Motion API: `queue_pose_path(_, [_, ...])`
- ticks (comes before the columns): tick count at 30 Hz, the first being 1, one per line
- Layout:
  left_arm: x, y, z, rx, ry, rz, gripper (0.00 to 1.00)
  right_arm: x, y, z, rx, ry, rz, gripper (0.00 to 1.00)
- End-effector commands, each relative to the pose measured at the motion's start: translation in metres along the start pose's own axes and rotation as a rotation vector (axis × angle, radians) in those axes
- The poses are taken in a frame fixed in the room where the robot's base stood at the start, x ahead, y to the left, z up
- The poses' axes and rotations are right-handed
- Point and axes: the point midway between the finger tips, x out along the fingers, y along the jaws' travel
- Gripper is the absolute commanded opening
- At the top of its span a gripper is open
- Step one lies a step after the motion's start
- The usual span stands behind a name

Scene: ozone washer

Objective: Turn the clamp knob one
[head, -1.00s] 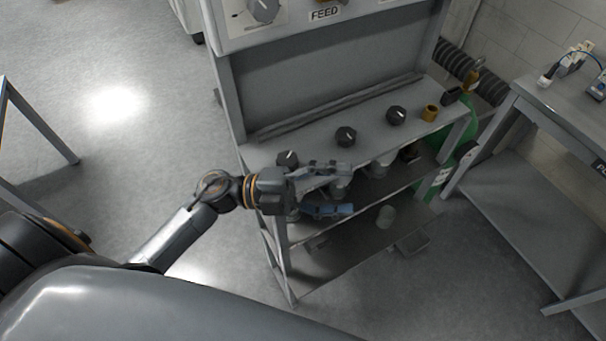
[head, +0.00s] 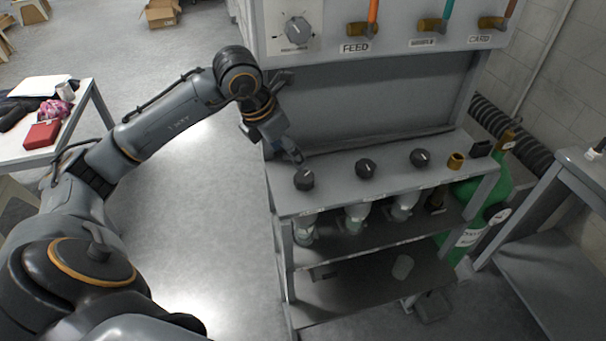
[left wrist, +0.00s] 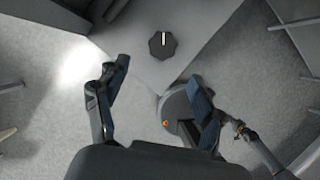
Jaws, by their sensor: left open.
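Three black clamp knobs with white marks stand in a row on the grey shelf top. The leftmost clamp knob (head: 304,180) is nearest my left gripper (head: 284,152); the middle knob (head: 365,168) and right knob (head: 420,158) are further along. No number shows on them. My left gripper is open and empty, just up and left of the leftmost knob in the head view. In the left wrist view, one black knob (left wrist: 162,45) lies beyond my two spread fingertips (left wrist: 160,76), its white mark pointing up. The fingers appear clear of it. My right gripper is not in view.
A control panel with a grey dial (head: 296,30) and FEED label (head: 355,48) is above the shelf. A green cylinder (head: 485,200) stands at right.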

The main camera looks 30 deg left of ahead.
Motion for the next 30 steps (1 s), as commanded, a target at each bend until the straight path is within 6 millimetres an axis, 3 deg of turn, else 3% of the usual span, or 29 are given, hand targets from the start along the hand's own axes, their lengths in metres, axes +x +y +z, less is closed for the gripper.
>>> queue_pose_path(9, [0.066, -0.002, 0.001, -0.003, 0.004, -0.007, 0.69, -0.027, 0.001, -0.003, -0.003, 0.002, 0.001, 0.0])
queue_pose_path(15, [0.095, -0.002, 0.001, -0.002, 0.002, -0.006, 0.69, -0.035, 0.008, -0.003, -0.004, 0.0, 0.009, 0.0])
queue_pose_path(28, [0.106, -0.002, 0.0, 0.001, -0.001, -0.004, 0.69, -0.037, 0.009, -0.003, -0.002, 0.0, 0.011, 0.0])
queue_pose_path(30, [0.106, -0.002, 0.0, 0.0, -0.001, -0.004, 0.54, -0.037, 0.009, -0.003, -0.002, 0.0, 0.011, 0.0])
